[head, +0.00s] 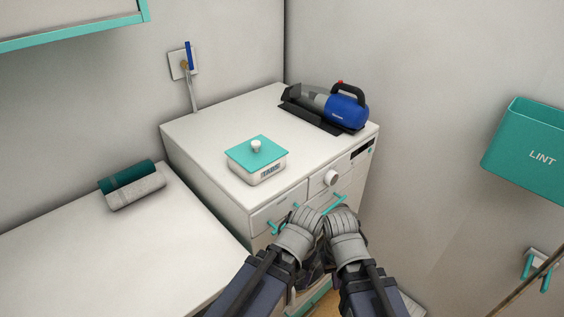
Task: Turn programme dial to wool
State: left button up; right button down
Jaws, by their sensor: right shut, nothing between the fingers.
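The programme dial (331,178) is a round white knob on the front panel of the white machine (205,150), near the top edge. Any marks around it are too small to read, so its setting cannot be told. My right gripper (341,212) is shut and empty, just below the dial and apart from it, in front of a teal handle (335,205). My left gripper (302,215) is beside it on the left, close to the right one; its fingers are too unclear to tell open from shut. The grippers hide part of the machine's front.
A white box with a teal lid (257,150) and a blue handheld vacuum (345,112) stand on the machine. Rolled towels (135,190) lie on the counter (110,250) at left. A teal LINT bin (530,150) hangs on the right wall.

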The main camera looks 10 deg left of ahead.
aim_at(330, 179)
jog(key=i+l+u, duration=0.2)
jog(key=l+u, duration=0.25)
jog(key=i+l+u, duration=0.1)
jog(key=l+u, duration=0.3)
jog(key=l, duration=0.2)
jog(key=l+u, duration=0.45)
jog(key=l, duration=0.15)
jog(key=k+j+z, duration=0.1)
jog(key=k+z, duration=0.5)
jog(key=j+z, duration=0.15)
jog(key=z, duration=0.15)
jog(key=j+z, duration=0.1)
jog(key=z, duration=0.25)
jog(key=k, duration=0.05)
